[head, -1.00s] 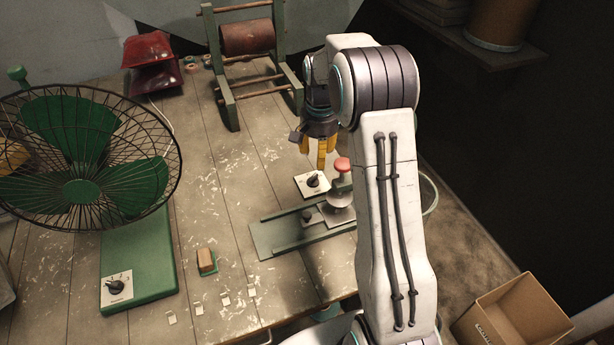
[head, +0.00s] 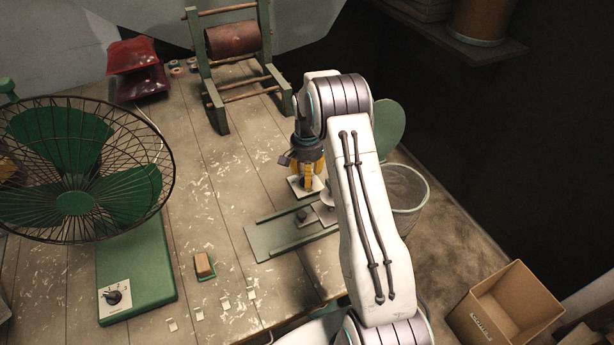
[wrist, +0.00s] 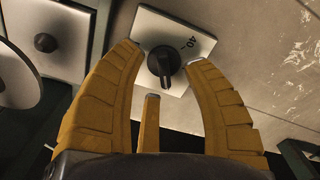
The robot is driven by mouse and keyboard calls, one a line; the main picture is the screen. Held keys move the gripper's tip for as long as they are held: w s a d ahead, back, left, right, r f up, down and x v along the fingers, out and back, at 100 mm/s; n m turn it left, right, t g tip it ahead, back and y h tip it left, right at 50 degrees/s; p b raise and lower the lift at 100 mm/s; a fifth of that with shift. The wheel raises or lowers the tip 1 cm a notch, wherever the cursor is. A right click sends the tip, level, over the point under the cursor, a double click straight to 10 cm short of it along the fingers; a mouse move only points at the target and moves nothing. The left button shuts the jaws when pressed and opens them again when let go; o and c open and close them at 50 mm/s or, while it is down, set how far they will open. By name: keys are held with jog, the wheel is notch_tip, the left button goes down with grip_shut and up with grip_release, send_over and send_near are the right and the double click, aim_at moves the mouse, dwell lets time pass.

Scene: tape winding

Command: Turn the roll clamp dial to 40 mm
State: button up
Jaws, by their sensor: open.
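The dial is a black knob (wrist: 163,63) on a white plate (wrist: 152,22). A "40" mark is printed on the plate at the knob's upper right in the wrist view. My gripper (head: 308,184) is low over the white plate (head: 294,187) in the head view and hides the knob there. Its yellow fingers are open, with their tips on either side of the knob in the wrist view. I cannot tell whether they touch it.
A green rail base (head: 270,240) with a small knob (head: 302,215) lies in front of the plate. A caged fan (head: 75,200) stands at the left, a roller stand (head: 232,40) at the back. A brown block (head: 204,265) lies on the table; a wire bin (head: 405,190) is right.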

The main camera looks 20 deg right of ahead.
jog(key=shift+f, duration=0.65)
jog(key=shift+c, duration=0.2)
